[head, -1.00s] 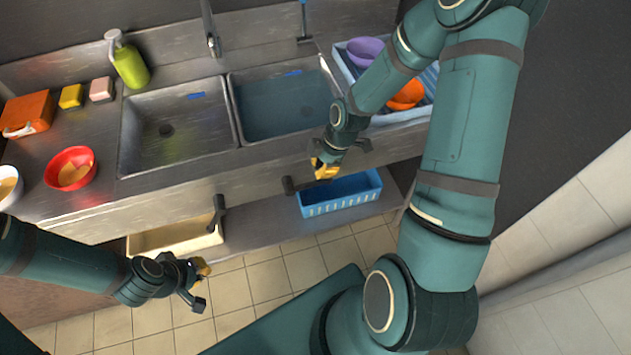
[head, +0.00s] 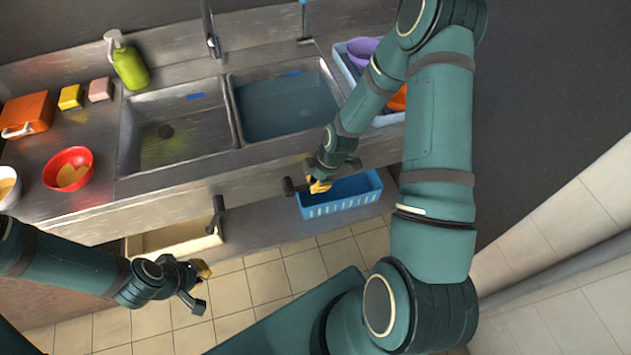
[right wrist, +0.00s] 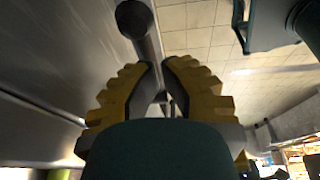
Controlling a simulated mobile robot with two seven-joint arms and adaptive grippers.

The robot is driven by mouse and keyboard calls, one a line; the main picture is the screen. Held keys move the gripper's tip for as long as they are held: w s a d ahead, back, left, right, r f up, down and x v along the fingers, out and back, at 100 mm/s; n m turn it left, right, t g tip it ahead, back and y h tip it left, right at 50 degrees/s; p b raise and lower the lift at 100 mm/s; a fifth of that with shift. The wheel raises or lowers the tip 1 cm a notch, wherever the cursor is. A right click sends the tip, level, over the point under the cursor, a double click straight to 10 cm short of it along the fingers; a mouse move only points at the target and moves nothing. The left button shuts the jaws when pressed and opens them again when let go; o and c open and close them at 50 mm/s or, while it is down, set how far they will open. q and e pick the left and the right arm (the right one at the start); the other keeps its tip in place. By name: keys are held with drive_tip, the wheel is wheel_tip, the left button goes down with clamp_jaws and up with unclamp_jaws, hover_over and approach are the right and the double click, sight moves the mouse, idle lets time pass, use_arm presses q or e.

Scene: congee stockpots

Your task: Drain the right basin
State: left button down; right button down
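The right basin (head: 285,105) holds grey-blue water in the head view. A dark drain handle (head: 289,186) juts from the counter front below it. My right gripper (head: 318,186) is at this handle, just above the blue basket. In the right wrist view, the handle's dark round end (right wrist: 133,18) lies beyond my yellow fingertips (right wrist: 159,66), and its rod runs behind or between them. The fingertips are a narrow gap apart; whether they grip the rod cannot be told. My left gripper (head: 200,285) hangs empty over the floor, its fingers apart.
The left basin (head: 175,125) has another dark handle (head: 216,212) below it. A blue basket (head: 340,196) and a cream bin (head: 172,238) sit under the counter. A red bowl (head: 68,168), orange box (head: 27,114) and green bottle (head: 130,67) stand on the left counter.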

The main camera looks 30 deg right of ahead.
use_arm(q)
drive_tip(key=shift+f, duration=0.2)
use_arm(e)
drive_tip(key=shift+f, duration=0.1)
use_arm(q)
drive_tip(key=shift+f+b, duration=0.25)
drive_tip(key=shift+b, duration=0.1)
use_arm(e)
drive_tip(key=shift+d+f+y, duration=0.1)
drive_tip(key=shift+y, duration=0.2)
use_arm(q)
drive_tip(key=shift+f, duration=0.2)
use_arm(e)
drive_tip(key=shift+f, duration=0.1)
